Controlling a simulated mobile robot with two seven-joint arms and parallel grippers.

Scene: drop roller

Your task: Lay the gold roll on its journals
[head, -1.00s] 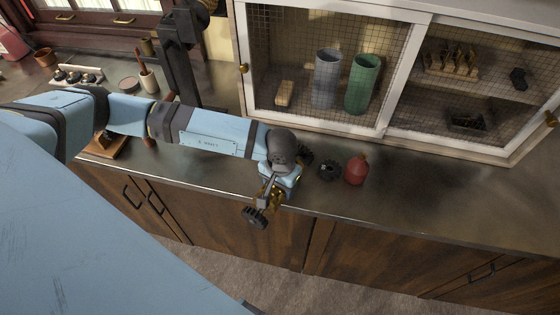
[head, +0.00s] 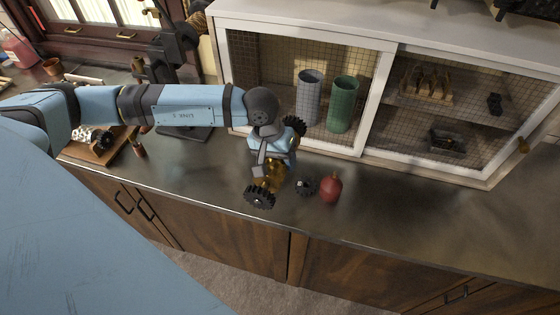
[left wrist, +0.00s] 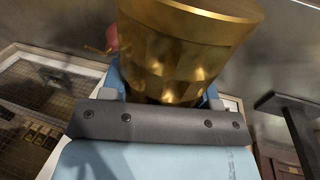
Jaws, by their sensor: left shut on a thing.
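The gold roll (head: 272,168) is held in my left gripper (head: 266,172), above the counter. It fills the upper middle of the left wrist view (left wrist: 185,50), between the jaws. A black toothed wheel (head: 259,197) shows at its near end. Another (head: 295,125) shows behind the gripper, seemingly at the far end; the gripper hides the part between. A wooden base with black toothed parts (head: 103,158) stands on the counter at the left; I cannot tell whether the journals are on it. My right gripper is not in view.
A mesh-fronted cabinet (head: 372,100) stands behind, with grey and green cylinders. A dark post stand (head: 178,80) is behind my arm. The counter at right is clear.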

